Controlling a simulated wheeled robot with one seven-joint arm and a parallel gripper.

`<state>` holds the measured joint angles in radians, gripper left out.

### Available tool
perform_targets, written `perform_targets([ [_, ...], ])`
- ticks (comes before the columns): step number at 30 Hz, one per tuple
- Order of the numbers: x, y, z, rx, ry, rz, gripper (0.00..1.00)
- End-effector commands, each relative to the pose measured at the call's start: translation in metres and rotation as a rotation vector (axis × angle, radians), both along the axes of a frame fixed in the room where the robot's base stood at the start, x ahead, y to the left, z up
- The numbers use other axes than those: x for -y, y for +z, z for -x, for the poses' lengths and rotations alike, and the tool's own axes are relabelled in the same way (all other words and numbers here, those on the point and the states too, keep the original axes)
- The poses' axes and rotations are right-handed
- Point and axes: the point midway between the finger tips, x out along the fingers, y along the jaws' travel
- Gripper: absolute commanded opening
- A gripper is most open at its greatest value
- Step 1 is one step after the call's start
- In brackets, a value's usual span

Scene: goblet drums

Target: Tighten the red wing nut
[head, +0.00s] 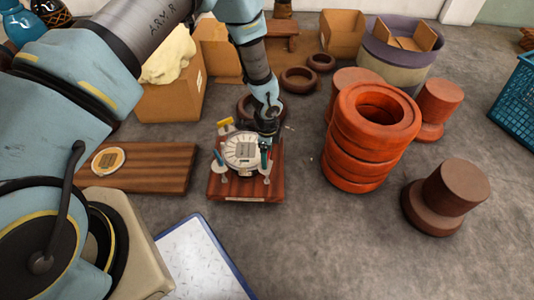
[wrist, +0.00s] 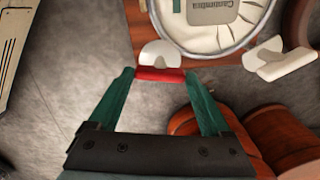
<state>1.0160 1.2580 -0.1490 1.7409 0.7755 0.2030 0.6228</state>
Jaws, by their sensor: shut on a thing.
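The red wing nut (wrist: 159,75) is a short red bar beside a pale rounded tab (wrist: 162,53) in the wrist view. My gripper (wrist: 159,74) has its green fingertips at the two ends of the bar and is shut on it. The drum's pale round head (wrist: 215,22), with printed lettering, shows just beyond. In the head view the drum (head: 243,150) sits on a reddish wooden board (head: 243,190), and my gripper (head: 266,160) is at its right side, mostly covering the red nut.
A yellow piece (head: 225,122) and a blue piece (head: 217,157) stand at the drum's left. Stacked orange rings (head: 360,150) and brown flanged blocks (head: 446,197) stand to the right. A wooden plank (head: 150,172) lies left.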

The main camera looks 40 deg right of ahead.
Motion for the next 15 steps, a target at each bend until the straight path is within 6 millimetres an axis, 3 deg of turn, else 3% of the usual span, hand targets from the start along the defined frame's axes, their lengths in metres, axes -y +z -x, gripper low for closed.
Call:
perform_targets([
  [5,-0.0003,0.0,-0.0002,0.001,0.001,-0.001,0.27],
  [6,-0.0003,0.0,-0.0002,0.001,0.001,-0.001,0.83],
  [11,-0.0002,0.0,-0.0001,0.0,0.001,0.0,1.0],
  [15,-0.0002,0.0,-0.0001,0.0,0.001,0.0,1.0],
])
